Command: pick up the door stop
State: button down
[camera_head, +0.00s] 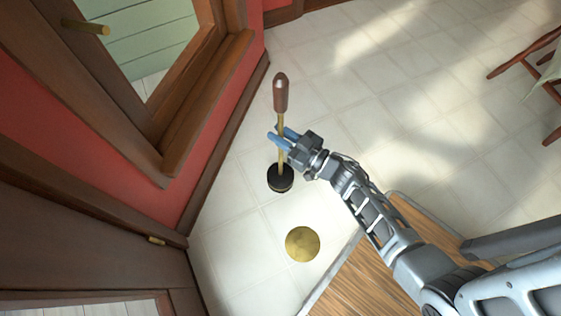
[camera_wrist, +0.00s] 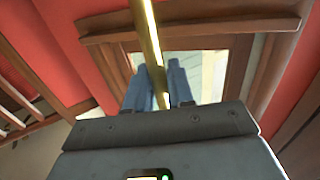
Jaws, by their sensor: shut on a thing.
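The door stop (camera_head: 281,178) has a round black base, a thin brass rod and a brown wooden handle at the top. It stands nearly upright in the head view, by the red wall. My gripper (camera_head: 279,138) has blue fingers shut on the brass rod, between the handle and the base. In the wrist view the brass rod (camera_wrist: 148,40) runs between the fingers of my gripper (camera_wrist: 164,75). The handle and base do not show there. I cannot tell whether the base touches the floor.
A round gold disc (camera_head: 302,244) is on the tiled floor below the door stop. A wooden surface (camera_head: 365,285) is at the lower middle. A red wall with a framed window (camera_head: 150,60) is at the left. A wooden chair (camera_head: 530,70) is at the right. The upper floor is clear.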

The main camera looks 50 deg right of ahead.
jog(key=shift+d+r, duration=0.1)
jog(key=shift+r, duration=0.05)
jog(key=shift+r, duration=0.1)
